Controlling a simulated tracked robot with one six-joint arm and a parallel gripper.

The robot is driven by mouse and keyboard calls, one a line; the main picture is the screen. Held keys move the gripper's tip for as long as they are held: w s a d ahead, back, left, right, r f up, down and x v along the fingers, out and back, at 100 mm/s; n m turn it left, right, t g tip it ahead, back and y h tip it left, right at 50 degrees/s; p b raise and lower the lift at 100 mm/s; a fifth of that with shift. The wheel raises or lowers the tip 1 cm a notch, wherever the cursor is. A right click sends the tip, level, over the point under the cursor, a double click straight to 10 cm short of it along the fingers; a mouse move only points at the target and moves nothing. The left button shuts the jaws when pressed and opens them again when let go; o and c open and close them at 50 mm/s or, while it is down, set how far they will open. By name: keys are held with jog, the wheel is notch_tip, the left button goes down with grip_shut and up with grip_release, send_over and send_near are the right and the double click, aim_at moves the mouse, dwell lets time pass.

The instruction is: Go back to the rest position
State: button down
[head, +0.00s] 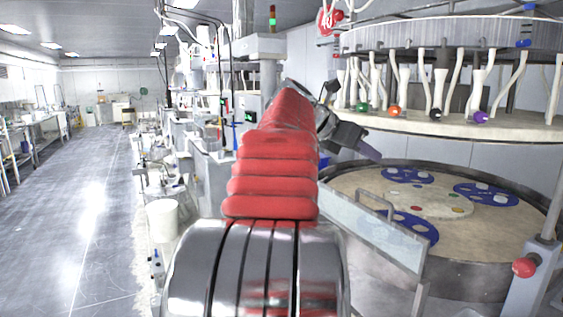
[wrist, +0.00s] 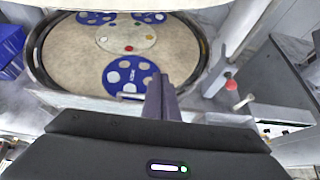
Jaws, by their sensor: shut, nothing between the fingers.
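My arm with its red ribbed sleeve reaches forward in the middle of the head view. My gripper (head: 374,154) is at its end, up and to the right, in front of the round polishing platen (head: 360,185). In the wrist view my gripper (wrist: 159,82) points toward the platen's near rim, its fingers together and nothing between them. The beige platen (wrist: 62,55) carries blue carrier discs with pale round pieces; the nearest blue disc (wrist: 112,77) lies just beyond the fingers and is partly hidden by them.
A clear guard panel with a handle (head: 372,232) stands before the platen. A red knob (head: 524,267) on a post is at the right. The upper ring with hoses (head: 450,36) hangs above. The aisle floor (head: 85,215) at left is clear. A white bucket (head: 162,219) stands beside it.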

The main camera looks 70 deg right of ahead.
jog(key=shift+w, duration=0.1)
dwell(0.3)
jog(key=w+a+f+m+t, duration=0.1)
jog(key=w+a+f+t, duration=0.2)
jog(key=w+a, duration=0.45)
jog(key=w+a+f+m+t, duration=0.1)
jog(key=w+a+f+t, duration=0.25)
jog(key=w, duration=0.75)
jog(key=w+a+f+m+t+y, duration=0.1)
jog(key=w+a+f+t, duration=0.1)
jog(key=w+a+f, duration=0.4)
jog(key=w+a+f+m+t, duration=0.1)
jog(key=w+a, duration=0.3)
jog(key=a, duration=0.5)
jog(key=a+f+m+t+y, duration=0.1)
jog(key=a+f, duration=0.4)
jog(key=a, duration=0.6)
jog(key=a+f+m+t+y, duration=0.1)
jog(key=a+f+m+y, duration=0.2)
jog(key=a, duration=0.9)
jog(key=a+f+m+t+y, duration=0.1)
jog(key=a+f+y, duration=0.3)
jog(key=a+f, duration=0.5)
jog(key=shift+a+m+t, duration=0.4)
jog(key=shift+a+t, duration=0.15)
jog(key=shift+a, duration=0.6)
jog(key=shift+d, duration=0.1)
